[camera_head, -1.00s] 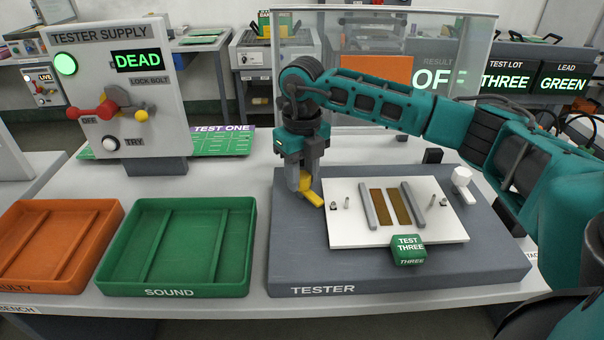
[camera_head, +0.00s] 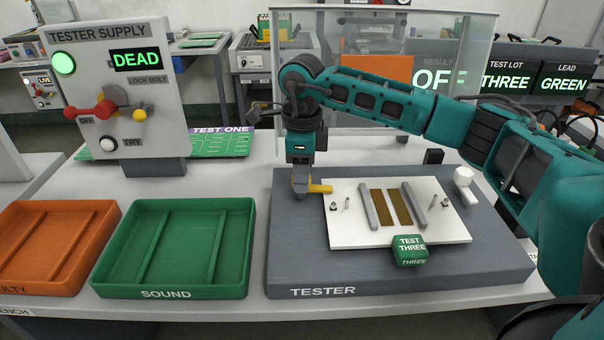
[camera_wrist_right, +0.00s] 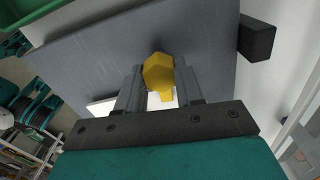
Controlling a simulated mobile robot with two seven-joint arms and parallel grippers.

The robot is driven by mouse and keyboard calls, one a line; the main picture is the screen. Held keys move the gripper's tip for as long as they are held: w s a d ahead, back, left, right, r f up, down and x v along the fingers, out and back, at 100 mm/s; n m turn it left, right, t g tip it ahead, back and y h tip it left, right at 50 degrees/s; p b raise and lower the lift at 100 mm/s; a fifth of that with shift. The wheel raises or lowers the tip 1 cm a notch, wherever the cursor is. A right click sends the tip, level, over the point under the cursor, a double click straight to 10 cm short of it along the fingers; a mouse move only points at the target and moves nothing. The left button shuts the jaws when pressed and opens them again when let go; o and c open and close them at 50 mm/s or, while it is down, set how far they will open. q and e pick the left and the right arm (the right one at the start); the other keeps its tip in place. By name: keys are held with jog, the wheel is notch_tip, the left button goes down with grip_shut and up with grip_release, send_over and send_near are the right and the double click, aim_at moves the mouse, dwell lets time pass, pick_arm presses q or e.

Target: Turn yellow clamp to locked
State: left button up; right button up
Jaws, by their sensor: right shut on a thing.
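The yellow clamp (camera_head: 320,188) stands on the grey tester base (camera_head: 400,280) at the left edge of the white plate (camera_head: 350,236). Its handle points right, over the plate's edge, in the head view. My right gripper (camera_head: 301,192) points down and is shut on the clamp. In the right wrist view the clamp's yellow knob (camera_wrist_right: 158,72) sits between the two fingers of the right gripper (camera_wrist_right: 158,85). The fingers hide part of the clamp. A white clamp (camera_head: 464,180) stands at the plate's right side. My left gripper is not in view.
The green TEST THREE block (camera_head: 409,250) sits at the plate's front edge. A clear screen (camera_head: 345,100) stands behind the tester. The green SOUND tray (camera_head: 120,272) and orange tray (camera_head: 30,283) lie left. The supply panel (camera_head: 110,90) reads DEAD.

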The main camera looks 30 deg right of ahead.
jog(key=shift+n, duration=0.6)
jog(key=o, duration=1)
jog(key=shift+o, duration=0.2)
notch_tip(320, 180, up, 13)
dwell(0.5)
